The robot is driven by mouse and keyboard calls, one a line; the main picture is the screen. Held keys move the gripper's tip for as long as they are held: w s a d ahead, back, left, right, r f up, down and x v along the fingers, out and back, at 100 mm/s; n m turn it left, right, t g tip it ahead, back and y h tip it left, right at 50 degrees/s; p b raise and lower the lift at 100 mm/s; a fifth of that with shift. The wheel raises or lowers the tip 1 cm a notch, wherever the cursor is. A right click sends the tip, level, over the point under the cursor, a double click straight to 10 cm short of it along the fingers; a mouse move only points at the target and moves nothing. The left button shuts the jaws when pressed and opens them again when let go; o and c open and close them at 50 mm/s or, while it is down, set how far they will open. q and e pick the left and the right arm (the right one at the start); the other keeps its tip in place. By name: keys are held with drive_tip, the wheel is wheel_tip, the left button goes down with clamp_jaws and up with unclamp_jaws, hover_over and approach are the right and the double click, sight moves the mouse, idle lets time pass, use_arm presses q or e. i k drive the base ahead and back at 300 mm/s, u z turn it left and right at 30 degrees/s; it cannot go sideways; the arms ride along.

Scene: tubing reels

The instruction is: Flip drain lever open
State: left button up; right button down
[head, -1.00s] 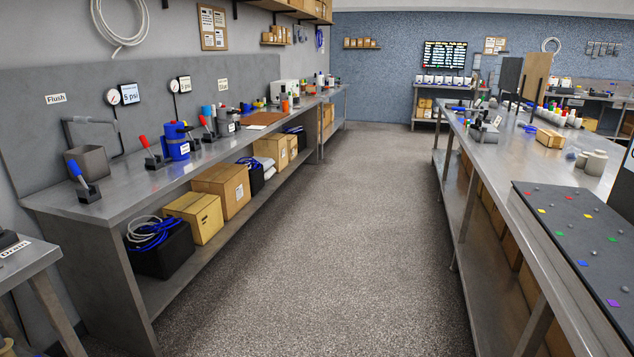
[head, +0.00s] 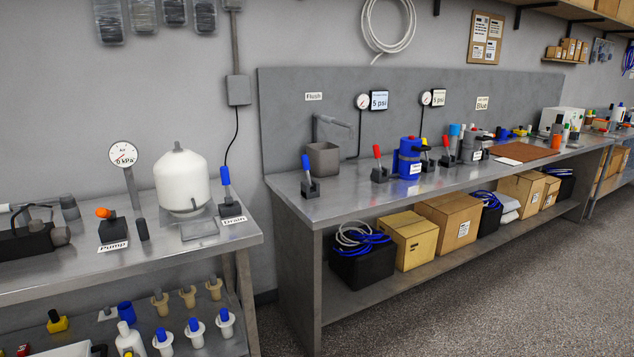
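The drain lever (head: 226,186) has a blue handle and stands upright on a dark base at the right end of the left bench. A white "Drain" label (head: 233,221) lies in front of it. A white rounded tank (head: 183,180) stands just left of the lever, and a black line runs from the lever up to a grey wall box (head: 238,90). Neither of my grippers is in the head view.
The left bench (head: 170,262) also holds an air gauge (head: 123,154) and a pump switch (head: 111,226) with an orange knob. A narrow gap separates it from the longer bench (head: 330,212), which carries other levers, including a blue-handled one (head: 308,179). Floor at lower right is clear.

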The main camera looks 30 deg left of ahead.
sight(225, 180)
drive_tip(key=u, duration=0.75)
drive_tip(key=i, duration=0.7)
drive_tip(key=u, duration=1.1)
drive_tip(key=i, duration=0.9)
drive_tip(key=u, duration=0.2)
